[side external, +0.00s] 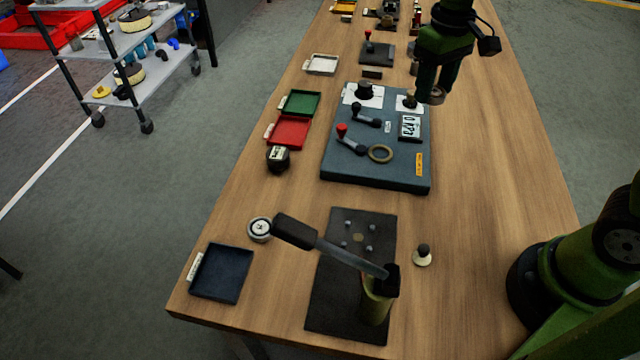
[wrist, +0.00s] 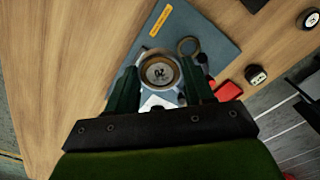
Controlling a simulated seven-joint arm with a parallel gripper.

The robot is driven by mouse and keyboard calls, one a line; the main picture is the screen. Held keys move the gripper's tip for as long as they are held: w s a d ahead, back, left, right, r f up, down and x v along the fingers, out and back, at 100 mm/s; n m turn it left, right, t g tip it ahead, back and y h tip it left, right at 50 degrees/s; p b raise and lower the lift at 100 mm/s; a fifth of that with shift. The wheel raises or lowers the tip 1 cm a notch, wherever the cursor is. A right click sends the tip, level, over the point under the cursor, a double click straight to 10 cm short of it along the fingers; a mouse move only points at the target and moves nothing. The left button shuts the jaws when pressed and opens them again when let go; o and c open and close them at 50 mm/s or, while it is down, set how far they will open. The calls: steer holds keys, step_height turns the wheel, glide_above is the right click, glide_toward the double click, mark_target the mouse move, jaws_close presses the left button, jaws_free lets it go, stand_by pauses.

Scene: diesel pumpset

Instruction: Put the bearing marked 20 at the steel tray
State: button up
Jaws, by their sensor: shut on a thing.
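My gripper (side external: 432,92) is shut on a round metal bearing (wrist: 160,71), held above the right part of the blue-grey panel. In the wrist view the bearing sits between the two fingers (wrist: 161,88), its pale face carrying a two-digit mark that looks like 20, turned round. In the side view the bearing (side external: 436,97) shows only partly below the fingers. A pale grey-white tray (side external: 322,65), likely the steel tray, lies empty on the table left of the panel's far end, apart from my gripper. Its label is too small to read.
The panel (side external: 345,172) carries cranks, a ring and a counter. Green (side external: 299,103), red (side external: 289,132) and navy (side external: 221,273) trays line the left side. A black round part (side external: 278,159) and silver disc (side external: 260,229) stand there. A lever press (side external: 376,300) is nearer.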

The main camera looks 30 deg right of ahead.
stand_by(0.3)
steer(key=w+a+f+n, duration=0.1)
steer(key=w+a, duration=0.2)
steer(key=a, duration=0.3)
steer(key=w+a+n, duration=0.2)
steer(key=w+a, duration=0.1)
steer(key=a, duration=0.2)
steer(key=n, duration=0.6)
glide_above(223, 273)
step_height(223, 273, down, 9)
steer(key=shift+f, duration=0.1)
steer(key=shift+f, duration=0.1)
steer(key=shift+f, duration=3.55)
steer(key=shift+f, duration=0.35)
